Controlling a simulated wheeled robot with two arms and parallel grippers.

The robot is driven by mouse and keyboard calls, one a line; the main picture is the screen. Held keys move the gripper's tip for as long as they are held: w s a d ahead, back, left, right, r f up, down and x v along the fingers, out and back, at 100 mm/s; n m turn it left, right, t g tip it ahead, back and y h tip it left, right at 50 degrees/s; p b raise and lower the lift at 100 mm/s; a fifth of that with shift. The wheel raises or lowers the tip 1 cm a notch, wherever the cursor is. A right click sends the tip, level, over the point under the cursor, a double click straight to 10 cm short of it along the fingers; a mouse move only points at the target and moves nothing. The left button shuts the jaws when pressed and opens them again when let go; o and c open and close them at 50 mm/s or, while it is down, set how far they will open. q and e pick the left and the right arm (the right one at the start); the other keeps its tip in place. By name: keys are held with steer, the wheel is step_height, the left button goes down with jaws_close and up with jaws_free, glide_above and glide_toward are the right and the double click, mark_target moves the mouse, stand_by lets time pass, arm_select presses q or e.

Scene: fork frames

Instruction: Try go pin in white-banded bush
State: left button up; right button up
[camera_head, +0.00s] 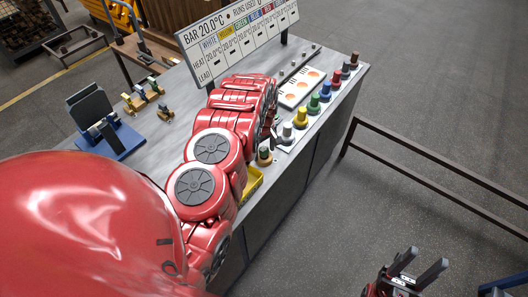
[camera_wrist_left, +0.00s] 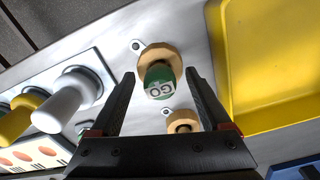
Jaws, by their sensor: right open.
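The go pin (camera_wrist_left: 158,80) is green, marked GO, with a tan round collar; in the left wrist view it lies between and beyond my left fingertips. In the head view the pin (camera_head: 264,155) is at the bench's front edge. My left gripper (camera_wrist_left: 160,74) is open, its fingers on either side of the pin, with gaps visible. In the head view it is mostly hidden by my red arm. The white-banded bush (camera_head: 287,133) stands first in the coloured row; it is also large in the wrist view (camera_wrist_left: 65,106). My right gripper (camera_head: 420,264) is open and empty, off the bench.
Yellow (camera_head: 300,118), green (camera_head: 313,104), blue (camera_head: 325,91) and red (camera_head: 336,79) bushes continue the row. A yellow tray (camera_wrist_left: 265,122) is beside the pin. A second tan collar (camera_wrist_left: 182,122) is close by. A sign board (camera_head: 240,35) stands behind.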

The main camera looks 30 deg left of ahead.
arm_select(q)
jaws_close()
stand_by(0.4)
